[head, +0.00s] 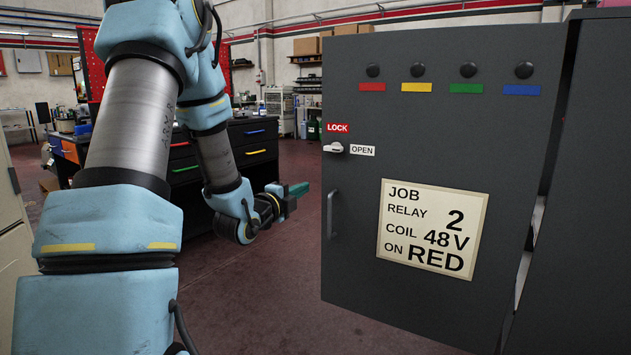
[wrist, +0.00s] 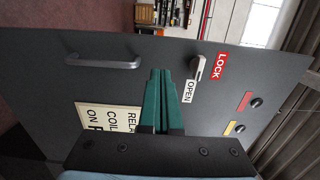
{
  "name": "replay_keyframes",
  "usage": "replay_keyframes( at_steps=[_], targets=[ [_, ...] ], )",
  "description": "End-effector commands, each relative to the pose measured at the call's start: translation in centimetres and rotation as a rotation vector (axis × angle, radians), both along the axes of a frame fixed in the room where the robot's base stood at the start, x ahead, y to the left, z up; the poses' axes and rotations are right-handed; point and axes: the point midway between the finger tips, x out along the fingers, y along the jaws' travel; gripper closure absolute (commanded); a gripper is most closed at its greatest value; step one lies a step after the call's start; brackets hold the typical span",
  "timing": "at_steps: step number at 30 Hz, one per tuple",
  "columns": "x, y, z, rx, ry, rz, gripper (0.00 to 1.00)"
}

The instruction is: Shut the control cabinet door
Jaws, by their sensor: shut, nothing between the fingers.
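The dark grey cabinet door (head: 350,95) stands at the right of the head view, with a gap along its right edge beside the cabinet body. It carries a vertical bar handle (head: 331,214), a small white latch (head: 334,148) by the LOCK and OPEN labels, and a job card (head: 433,228). The latch points towards OPEN. My gripper (head: 298,189) is left of the door's free edge. In the wrist view its green fingers (wrist: 164,82) are together and empty, in front of the door face (wrist: 125,80) between handle (wrist: 103,61) and latch (wrist: 201,66). I cannot tell whether they touch it.
A dark drawer bench (head: 250,150) with coloured handles stands behind my arm at the left. Dark cabinet panels (head: 585,200) fill the right edge. The floor (head: 270,280) between my arm and the door is clear.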

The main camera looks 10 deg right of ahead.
Motion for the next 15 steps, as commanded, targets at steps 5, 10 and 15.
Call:
replay_keyframes(
  at_steps=[5, 10, 15],
  targets=[
    [2.8, -2.5, 0.1, -0.001, 0.001, 0.0, 1.0],
    [5.4, -4.8, 0.1, -0.002, 0.002, 0.0, 1.0],
    [7.4, -6.6, 0.1, -0.002, 0.003, 0.0, 1.0]
  ],
)
